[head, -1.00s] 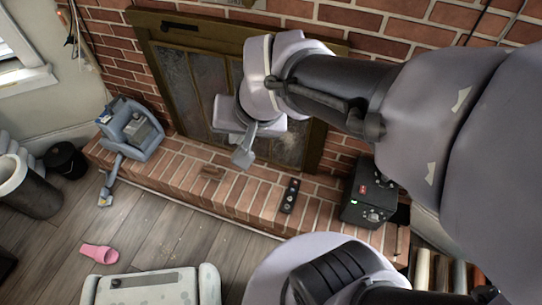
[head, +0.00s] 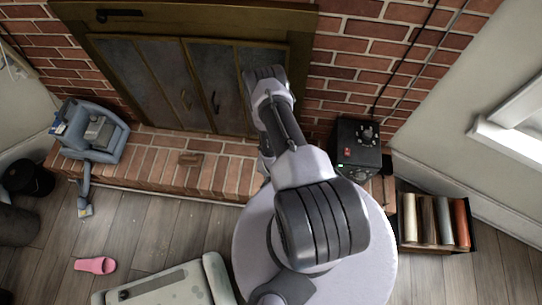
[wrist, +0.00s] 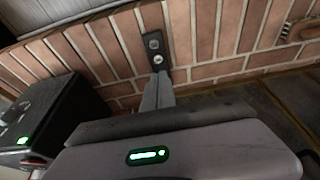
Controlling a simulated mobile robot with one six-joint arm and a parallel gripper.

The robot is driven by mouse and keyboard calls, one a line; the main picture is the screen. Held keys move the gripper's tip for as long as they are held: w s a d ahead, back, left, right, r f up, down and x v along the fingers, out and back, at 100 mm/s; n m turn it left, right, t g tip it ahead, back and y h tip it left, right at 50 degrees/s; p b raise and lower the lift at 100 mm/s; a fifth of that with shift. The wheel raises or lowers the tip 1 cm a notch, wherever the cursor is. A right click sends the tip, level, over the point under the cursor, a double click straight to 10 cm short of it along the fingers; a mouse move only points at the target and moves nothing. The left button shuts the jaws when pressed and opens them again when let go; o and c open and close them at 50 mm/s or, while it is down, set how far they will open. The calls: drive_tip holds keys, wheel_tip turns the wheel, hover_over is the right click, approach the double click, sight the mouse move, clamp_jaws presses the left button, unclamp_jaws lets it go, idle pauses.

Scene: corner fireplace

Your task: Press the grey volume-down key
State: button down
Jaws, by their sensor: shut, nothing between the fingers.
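A slim black remote (wrist: 153,42) with round grey keys lies on the brick hearth in the wrist view. The keys' markings are too small to read, so I cannot tell which one is volume-down. My gripper (wrist: 159,82) is shut and empty. Its fingertips show just below the near end of the remote in the wrist view and overlap that end in the picture. I cannot tell whether they touch it. In the head view my arm hides both the remote and the gripper.
A black box (head: 358,150) with knobs and a green light stands on the hearth (head: 226,178), right of my arm; it also shows in the wrist view (wrist: 48,112). A blue-grey machine (head: 98,133) and a small brown object (head: 190,160) are left. A pink slipper (head: 95,265) lies on the floor.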

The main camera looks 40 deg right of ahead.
drive_tip(key=shift+s+a+f, duration=0.2)
drive_tip(key=shift+s+f, duration=0.5)
drive_tip(key=shift+s, duration=0.05)
drive_tip(key=b+x, duration=0.2)
drive_tip(key=x, duration=0.2)
drive_tip(key=b+x, duration=0.3)
drive_tip(key=x, duration=0.1)
drive_tip(key=b+x, duration=0.3)
drive_tip(key=x, duration=0.1)
drive_tip(key=shift+s+a+f, duration=0.2)
drive_tip(key=shift+a+f, duration=0.1)
drive_tip(key=shift+f, duration=0.75)
